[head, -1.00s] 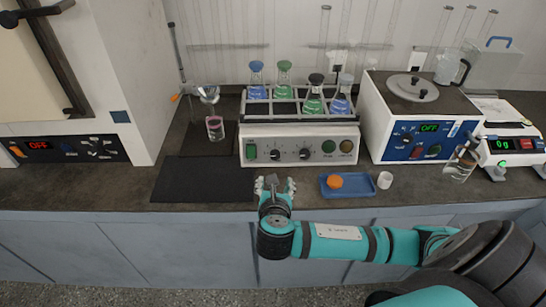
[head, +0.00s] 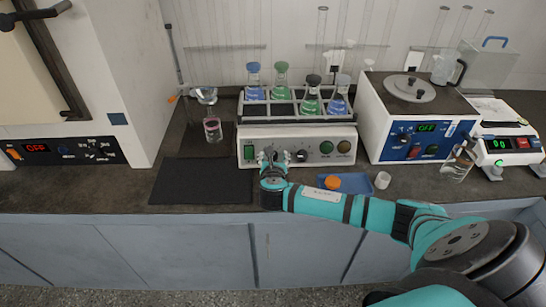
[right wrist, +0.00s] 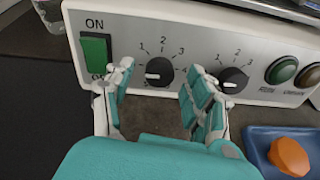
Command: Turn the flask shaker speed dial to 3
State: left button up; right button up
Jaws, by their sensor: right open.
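The flask shaker (head: 248,136) is a white box with flasks in a rack on top. In the right wrist view, its front panel (right wrist: 205,48) has two black dials marked 1, 2, 3. The left dial (right wrist: 159,71) has its white mark pointing left, below the 1. The right dial (right wrist: 233,80) has its mark toward the lower left. My right gripper (head: 274,157) is open in front of the panel. Its fingers (right wrist: 160,90) stand on either side of the left dial; I cannot tell if they touch it. No dial name is readable. My left gripper is not in view.
A green ON switch (right wrist: 96,47) is left of the dials, and round buttons (right wrist: 281,70) are right. A blue tray (head: 356,181) with an orange object (head: 332,182) and a white cup (head: 382,180) stand near my right arm. A dark mat (head: 200,183) lies left.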

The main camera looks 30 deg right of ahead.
jog(key=shift+x, duration=0.75)
jog(key=shift+c, duration=0.4)
grip_shut()
